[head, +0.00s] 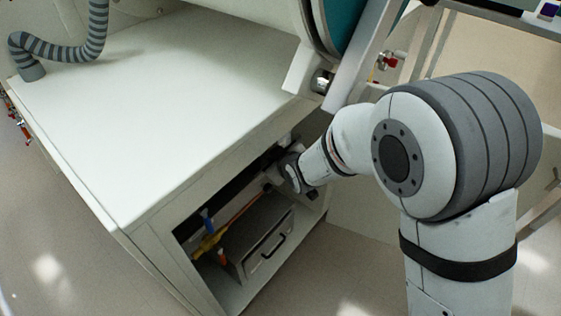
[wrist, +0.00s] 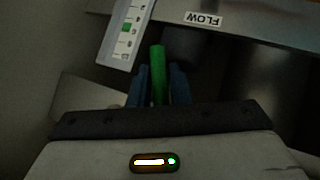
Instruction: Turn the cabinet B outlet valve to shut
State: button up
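A green valve handle (wrist: 158,75) stands between the two blue fingers of my gripper (wrist: 159,82) in the wrist view. The fingers sit close on both sides of it and look shut on it. A label plate (wrist: 126,30) with a green mark is just left of the handle. In the head view my gripper (head: 290,172) reaches into the cabinet's open front, and its fingertips and the green handle are hidden there. No cabinet letter is readable, so I cannot tell from the frames whether this is the cabinet B outlet valve.
A white cabinet (head: 170,90) has an open bay below its top. Inside are a blue handle (head: 207,218), a yellow fitting (head: 207,243) and a grey box (head: 262,235) with a black handle. An upside-down FLOW label (wrist: 205,18) is beyond my fingers. Bare floor lies left.

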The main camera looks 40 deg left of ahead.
jog(key=o, duration=0.4)
jog(key=shift+d+f, duration=0.1)
jog(key=shift+c, duration=0.2)
jog(key=p+v, duration=0.2)
jog(key=v, duration=0.5)
jog(key=shift+d+r, duration=0.25)
jog(key=shift+d, duration=0.1)
jog(key=shift+s, duration=0.1)
